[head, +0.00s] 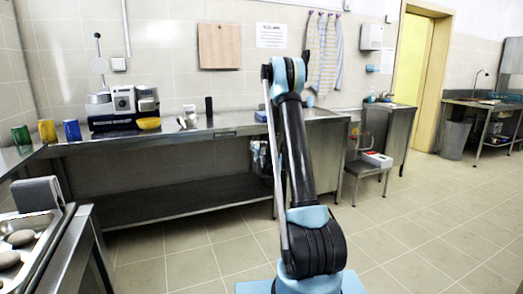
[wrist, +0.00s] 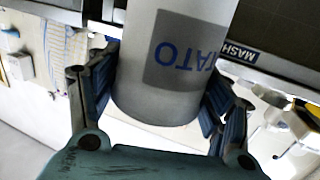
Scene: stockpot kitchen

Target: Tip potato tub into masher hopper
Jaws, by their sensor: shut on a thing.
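In the wrist view, my gripper (wrist: 157,88) is shut on the potato tub (wrist: 158,108), a pale round tub with a grey label. Its blue letters, partly cut off, read upside down in this picture. One finger presses on each side of the tub. The tub's far end runs out of the top of the picture, so its contents are hidden. Just right of the tub, a "MASH" label (wrist: 240,52) sits on a dark edge, likely part of the masher. I cannot make out the hopper opening. In the head view, my gripper and the tub are not visible.
In the head view, a grey machine (head: 123,100) stands on the steel back counter (head: 230,130) beside a yellow bowl (head: 148,123). Several coloured cups, including a blue one (head: 72,131), stand at left. A tray (head: 38,252) holds roundish lumps at lower left. The floor (head: 400,240) at right is clear.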

